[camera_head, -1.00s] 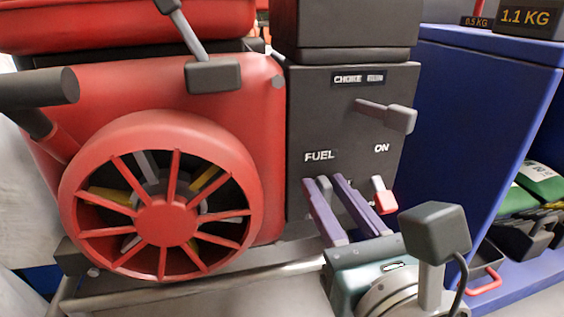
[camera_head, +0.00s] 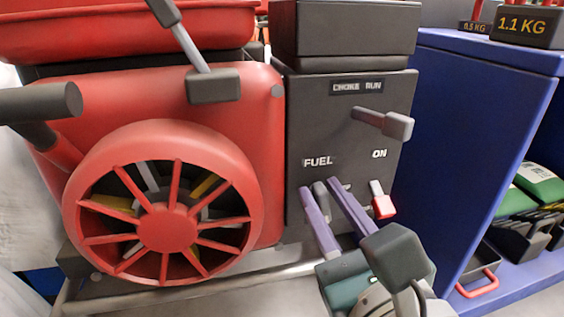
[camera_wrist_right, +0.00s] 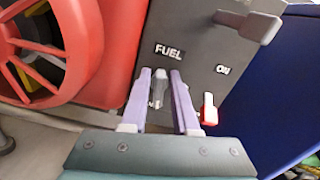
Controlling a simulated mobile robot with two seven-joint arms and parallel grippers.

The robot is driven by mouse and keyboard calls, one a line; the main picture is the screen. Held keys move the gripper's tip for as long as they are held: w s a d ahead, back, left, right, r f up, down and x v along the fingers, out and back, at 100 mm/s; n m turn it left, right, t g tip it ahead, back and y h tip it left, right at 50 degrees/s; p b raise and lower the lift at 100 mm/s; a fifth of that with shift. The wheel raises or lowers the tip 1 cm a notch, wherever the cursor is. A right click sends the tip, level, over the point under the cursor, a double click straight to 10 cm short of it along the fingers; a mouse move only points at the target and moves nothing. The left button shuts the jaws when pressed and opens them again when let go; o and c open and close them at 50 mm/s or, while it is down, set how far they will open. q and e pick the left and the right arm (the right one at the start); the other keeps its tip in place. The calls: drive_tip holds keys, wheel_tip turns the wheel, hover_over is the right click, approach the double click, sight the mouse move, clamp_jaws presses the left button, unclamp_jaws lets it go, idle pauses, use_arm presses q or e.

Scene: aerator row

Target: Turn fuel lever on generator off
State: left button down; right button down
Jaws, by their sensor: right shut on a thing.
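The generator has a red body (camera_head: 262,120) with a dark control panel (camera_head: 345,125) on its right side. The panel carries a FUEL label, an ON label and a CHOKE RUN label. My right gripper (camera_head: 322,186) reaches up from below to the panel under the FUEL label. Its two purple fingers are shut on the grey fuel lever (camera_wrist_right: 158,88), which shows between the fingertips in the right wrist view. The fingers hide part of the lever and its markings. My left gripper is not in view.
The grey choke lever (camera_head: 385,122) sticks out above. A red spoked wheel guard (camera_head: 167,230) is at left. A blue cabinet (camera_head: 475,130) stands close on the right.

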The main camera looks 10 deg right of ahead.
drive_tip(key=n, duration=0.1)
drive_tip(key=n+p, duration=0.1)
drive_tip(key=n, duration=0.2)
drive_tip(key=shift+a+n+p, duration=0.3)
drive_tip(key=shift+p, duration=0.05)
drive_tip(key=shift+a+f+n+p, duration=0.1)
drive_tip(key=shift+f+n+p, duration=0.3)
drive_tip(key=shift+n, duration=1.4)
drive_tip(key=shift+a+f+n+p, duration=0.1)
drive_tip(key=shift+n+p, duration=0.55)
drive_tip(key=shift+n, duration=1.15)
drive_tip(key=shift+a+f+n+p, duration=0.15)
drive_tip(key=shift+n+p, duration=0.4)
drive_tip(key=shift+n, duration=1.25)
drive_tip(key=shift+f, duration=0.1)
drive_tip(key=c, duration=0.9)
unclamp_jaws()
drive_tip(key=shift+d, duration=0.1)
drive_tip(key=shift+o, duration=0.2)
